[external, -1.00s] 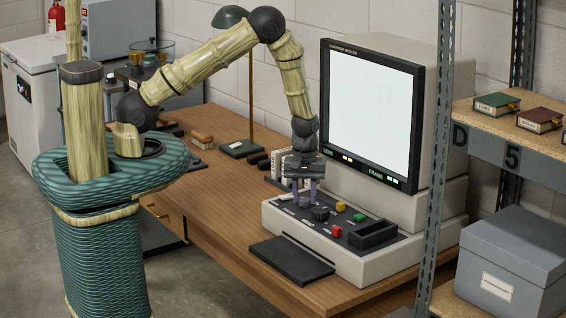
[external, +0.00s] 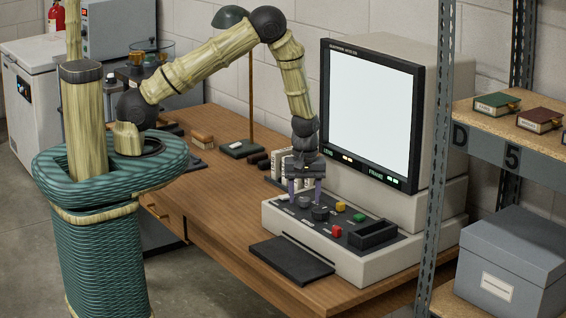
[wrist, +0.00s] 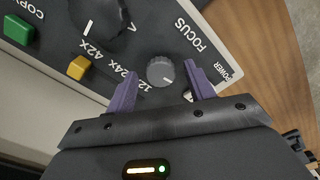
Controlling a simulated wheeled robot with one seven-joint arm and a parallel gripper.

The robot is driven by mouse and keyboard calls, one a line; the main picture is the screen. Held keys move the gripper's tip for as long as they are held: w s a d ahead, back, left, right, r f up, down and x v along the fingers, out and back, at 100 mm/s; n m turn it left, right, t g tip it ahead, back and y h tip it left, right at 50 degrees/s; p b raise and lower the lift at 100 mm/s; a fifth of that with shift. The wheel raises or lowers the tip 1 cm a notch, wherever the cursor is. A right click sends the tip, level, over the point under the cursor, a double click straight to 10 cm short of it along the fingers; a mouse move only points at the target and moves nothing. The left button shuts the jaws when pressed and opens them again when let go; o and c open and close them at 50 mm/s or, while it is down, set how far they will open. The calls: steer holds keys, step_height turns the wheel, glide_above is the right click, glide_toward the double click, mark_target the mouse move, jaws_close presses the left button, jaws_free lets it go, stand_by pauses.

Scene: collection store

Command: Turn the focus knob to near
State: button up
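The focus knob is a small grey round knob (wrist: 160,71) by the FOCUS label in the wrist view, with a pale mark toward its lower right edge. In the external view the knob (external: 304,203) sits at the left part of the dark control panel. My gripper (wrist: 161,78) is open, its two purple fingers on either side of the knob with gaps between. In the external view my gripper (external: 305,192) points down just above the panel. I cannot read any near marking beside the knob.
A larger black knob (external: 320,213) with magnification numbers stands beside it. Yellow (external: 340,206), green (external: 358,217) and red (external: 336,231) buttons lie to the right. The lit reader screen (external: 370,115) rises behind. A black flat pad (external: 292,261) lies in front.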

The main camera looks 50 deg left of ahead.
mark_target(304, 199)
step_height(304, 199, up, 18)
steer(key=b, duration=0.1)
steer(key=shift+f, duration=0.25)
stand_by(0.7)
steer(key=s+a+r+m+t, duration=0.1)
steer(key=s+a+r+m, duration=0.1)
steer(key=s+a+m, duration=0.3)
steer(key=s+a+r+m+t, duration=0.1)
steer(key=s+a+r+m, duration=0.2)
steer(key=s+a+m, duration=0.3)
steer(key=s+a, duration=0.2)
steer(key=a, duration=0.2)
steer(key=shift+s+t, duration=0.2)
steer(key=shift+t, duration=0.1)
steer(key=shift+r, duration=0.1)
stand_by(0.4)
steer(key=s+b+x, duration=0.1)
steer(key=b+x, duration=0.5)
steer(key=shift+s, duration=0.15)
